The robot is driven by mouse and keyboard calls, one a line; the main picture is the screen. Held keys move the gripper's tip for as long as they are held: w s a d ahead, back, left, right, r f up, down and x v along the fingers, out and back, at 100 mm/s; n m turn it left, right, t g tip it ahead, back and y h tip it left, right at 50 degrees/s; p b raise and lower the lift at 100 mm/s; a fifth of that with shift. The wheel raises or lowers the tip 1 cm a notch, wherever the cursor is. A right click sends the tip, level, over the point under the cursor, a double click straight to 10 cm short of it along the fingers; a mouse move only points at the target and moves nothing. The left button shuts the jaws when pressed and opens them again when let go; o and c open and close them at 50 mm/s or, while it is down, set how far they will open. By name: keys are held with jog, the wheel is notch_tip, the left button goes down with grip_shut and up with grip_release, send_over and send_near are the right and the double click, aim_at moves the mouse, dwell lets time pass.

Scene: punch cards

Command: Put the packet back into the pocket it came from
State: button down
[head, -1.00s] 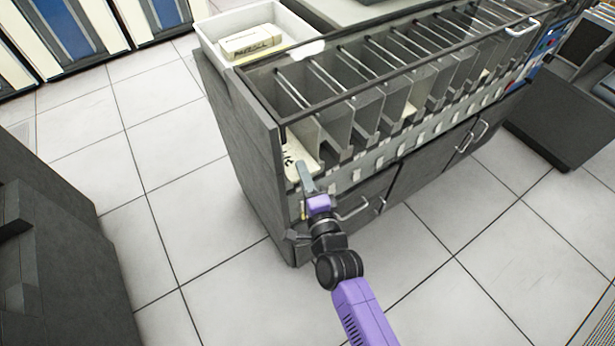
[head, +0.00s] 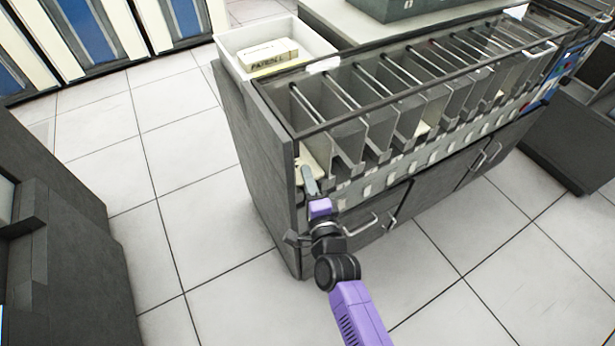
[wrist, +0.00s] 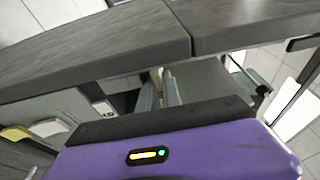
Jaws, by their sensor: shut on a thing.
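A cream packet of cards (head: 308,165) shows at the leftmost pocket of the grey sorter rack (head: 262,140), low at the pocket's front. My gripper (head: 309,178) is at the front of this pocket, shut on the packet. The finger and purple wrist hide part of the packet, so I cannot tell how deep it sits. In the wrist view, my gripper's fingers (wrist: 160,92) point between dark rack surfaces, and the packet is not clearly visible there.
A white tray (head: 232,62) with a packet marked PAYROLL (head: 268,56) sits on the rack's left end. Grey dividers (head: 345,125) separate the pockets. A handled door (head: 365,222) is below. Dark cabinet (head: 50,210) stands left; floor between is clear.

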jog(key=shift+f, duration=0.1)
jog(key=shift+f+b, duration=0.85)
jog(key=shift+b, duration=0.2)
jog(key=c, duration=1.5)
grip_release()
jog(key=shift+o, duration=0.2)
jog(key=v, duration=0.7)
jog(key=shift+s+d+p, duration=0.15)
jog(key=shift+s+p, duration=0.15)
jog(key=shift+s, duration=0.1)
